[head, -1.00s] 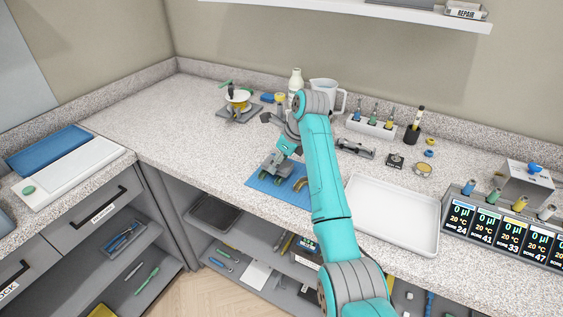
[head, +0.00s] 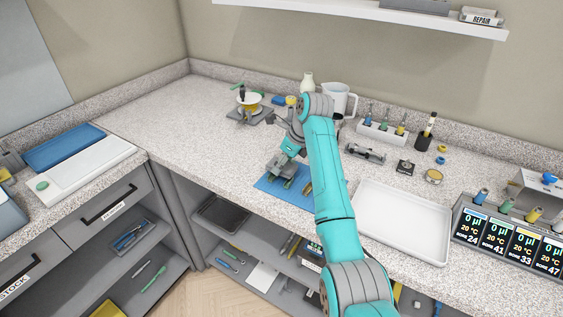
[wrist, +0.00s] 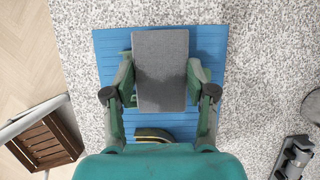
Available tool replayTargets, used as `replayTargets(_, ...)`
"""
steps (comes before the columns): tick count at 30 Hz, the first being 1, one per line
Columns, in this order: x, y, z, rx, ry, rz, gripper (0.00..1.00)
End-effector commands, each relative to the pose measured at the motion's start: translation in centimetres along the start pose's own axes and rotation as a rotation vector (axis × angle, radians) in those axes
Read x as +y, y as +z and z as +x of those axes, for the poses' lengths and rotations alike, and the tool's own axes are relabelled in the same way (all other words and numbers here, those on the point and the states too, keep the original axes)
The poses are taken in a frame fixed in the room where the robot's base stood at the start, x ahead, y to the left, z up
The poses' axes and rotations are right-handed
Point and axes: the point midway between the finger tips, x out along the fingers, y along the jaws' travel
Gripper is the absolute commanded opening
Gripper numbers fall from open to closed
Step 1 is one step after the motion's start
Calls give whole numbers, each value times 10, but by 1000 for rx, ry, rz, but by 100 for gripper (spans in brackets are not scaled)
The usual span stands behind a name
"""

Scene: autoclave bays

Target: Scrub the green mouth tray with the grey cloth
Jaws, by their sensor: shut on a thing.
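My gripper (wrist: 160,85) is shut on the grey cloth (wrist: 160,65), a thick folded pad, and holds it flat over the blue mat (wrist: 105,42). In the head view my gripper (head: 279,166) is low over the mat (head: 268,186) near the counter's front edge. The green mouth tray is mostly hidden; a greenish curved piece (head: 289,185) shows just beside the cloth in the head view. Whether the cloth touches the tray cannot be told. A yellow-brown mouth tray (wrist: 152,135) lies on the mat near my wrist, clear of the cloth.
A white tray (head: 405,255) lies right of the mat. Behind stand a white jug (head: 337,97), a rack of small tools (head: 382,138) and a dark cup (head: 424,137). A grey stand (head: 248,116) is at back left.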

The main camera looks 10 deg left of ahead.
Motion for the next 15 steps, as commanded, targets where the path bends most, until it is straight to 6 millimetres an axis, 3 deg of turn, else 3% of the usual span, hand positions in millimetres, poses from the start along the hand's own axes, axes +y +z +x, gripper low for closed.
replayTargets(15,0,-26,-11,4,1,3,28)
